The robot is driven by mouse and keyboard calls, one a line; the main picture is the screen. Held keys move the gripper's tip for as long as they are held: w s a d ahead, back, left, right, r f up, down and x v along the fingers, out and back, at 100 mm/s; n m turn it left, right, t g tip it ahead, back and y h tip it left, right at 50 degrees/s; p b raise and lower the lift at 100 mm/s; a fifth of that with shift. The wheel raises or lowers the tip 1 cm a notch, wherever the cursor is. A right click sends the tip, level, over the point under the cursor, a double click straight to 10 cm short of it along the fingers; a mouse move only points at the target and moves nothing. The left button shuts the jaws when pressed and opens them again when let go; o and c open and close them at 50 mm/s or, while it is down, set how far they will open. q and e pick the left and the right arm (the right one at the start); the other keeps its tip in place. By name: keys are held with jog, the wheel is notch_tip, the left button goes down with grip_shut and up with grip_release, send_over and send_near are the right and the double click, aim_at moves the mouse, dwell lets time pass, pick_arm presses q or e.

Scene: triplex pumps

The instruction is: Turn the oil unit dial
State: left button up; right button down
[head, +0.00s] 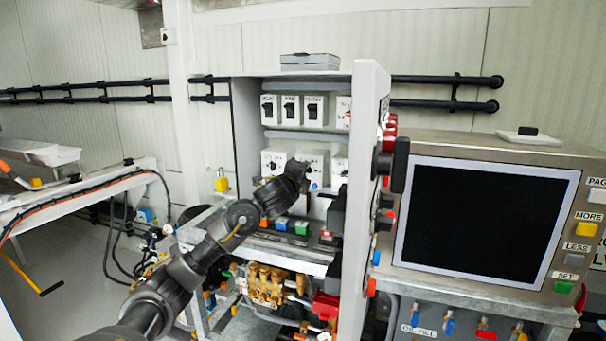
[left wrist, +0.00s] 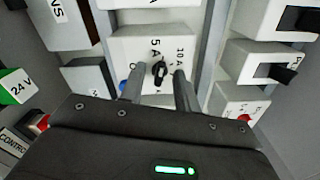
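In the left wrist view, a small black dial (left wrist: 159,73) sits on a white box (left wrist: 125,47) marked "5 A" and "10 A". My left gripper (left wrist: 159,80) is open, one finger on each side of the dial; I cannot tell whether they touch it. In the head view my left arm reaches into the open cabinet, and the gripper end (head: 306,178) is in front of the white boxes (head: 316,158) of the middle row. The arm hides the dial there, and no oil unit label is readable. My right gripper is not in view.
More switch boxes (head: 314,110) fill the upper cabinet row. The open cabinet door (head: 367,110) stands close on the right, beside a large black screen (head: 480,220). Coloured blocks (head: 281,225) and brass fittings (head: 268,285) lie below the arm.

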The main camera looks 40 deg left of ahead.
pick_arm(q)
jog(key=v, duration=1)
jog(key=shift+s+p, duration=0.3)
jog(key=shift+s, duration=0.05)
jog(key=shift+d, duration=0.2)
